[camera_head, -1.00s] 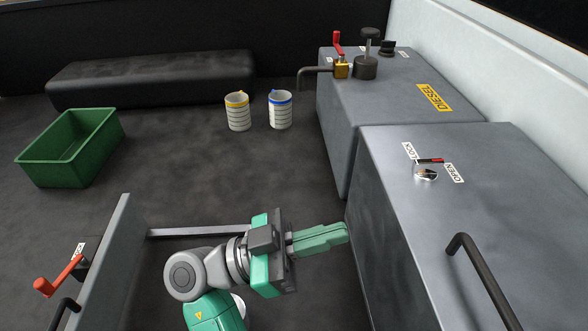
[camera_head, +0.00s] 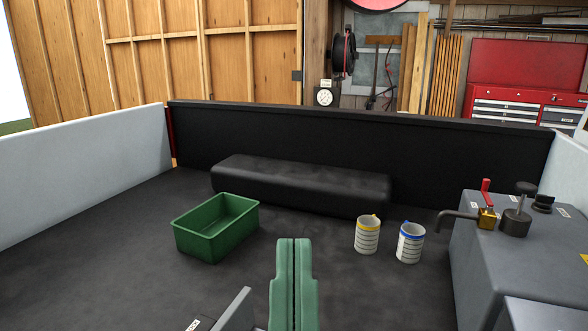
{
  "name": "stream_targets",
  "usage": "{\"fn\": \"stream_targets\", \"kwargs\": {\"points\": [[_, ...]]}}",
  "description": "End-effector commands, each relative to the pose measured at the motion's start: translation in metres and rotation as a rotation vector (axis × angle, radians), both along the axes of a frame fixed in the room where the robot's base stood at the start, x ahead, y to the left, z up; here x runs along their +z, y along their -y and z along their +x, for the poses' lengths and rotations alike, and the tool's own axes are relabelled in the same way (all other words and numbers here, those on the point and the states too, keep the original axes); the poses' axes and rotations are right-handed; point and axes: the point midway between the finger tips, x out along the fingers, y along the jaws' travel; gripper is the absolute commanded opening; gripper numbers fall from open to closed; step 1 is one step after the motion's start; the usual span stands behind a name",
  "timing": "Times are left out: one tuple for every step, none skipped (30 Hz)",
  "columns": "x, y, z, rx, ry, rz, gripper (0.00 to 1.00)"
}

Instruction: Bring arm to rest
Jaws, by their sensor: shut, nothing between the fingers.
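My gripper (camera_head: 294,243) shows at the bottom middle of the head view. Its two green fingers point up and away, pressed side by side, with nothing between them. It is in front of the truck bed's open floor and apart from all objects. The rest of my arm is below the picture's edge.
A green bin (camera_head: 216,228) is left of my gripper. Two striped cups, one yellow-rimmed (camera_head: 367,234) and one blue-rimmed (camera_head: 410,243), stand to the right. A grey tank (camera_head: 530,245) with a spout is far right. A long black cushion (camera_head: 300,184) lies behind. A grey panel edge (camera_head: 236,312) is at the front.

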Motion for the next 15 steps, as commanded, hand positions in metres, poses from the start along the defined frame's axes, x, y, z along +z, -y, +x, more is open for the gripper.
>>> {"fn": "stream_targets", "kwargs": {"points": [[0.052,0.000,0.000,0.000,0.001,0.001,0.00],[0.065,0.000,0.001,0.001,0.000,0.002,0.00],[0.083,0.000,0.001,0.002,-0.001,0.002,0.00],[0.097,0.000,0.001,0.002,-0.002,0.003,0.00],[0.112,-0.001,0.001,0.004,-0.002,0.004,0.00],[0.131,-0.001,0.002,0.004,-0.003,0.004,0.00],[0.147,-0.001,0.002,0.006,-0.004,0.005,0.00],[0.162,-0.001,0.002,0.006,-0.004,0.005,0.00],[0.183,-0.001,0.002,0.008,-0.005,0.006,0.00],[0.199,-0.001,0.002,0.008,-0.006,0.006,0.00],[0.214,-0.002,0.002,0.010,-0.006,0.007,0.00],[0.235,-0.002,0.002,0.010,-0.006,0.008,0.00],[0.250,-0.002,0.003,0.012,-0.007,0.008,0.00],[0.265,-0.002,0.003,0.012,-0.007,0.009,0.00],[0.283,-0.002,0.003,0.014,-0.008,0.009,0.00]]}}
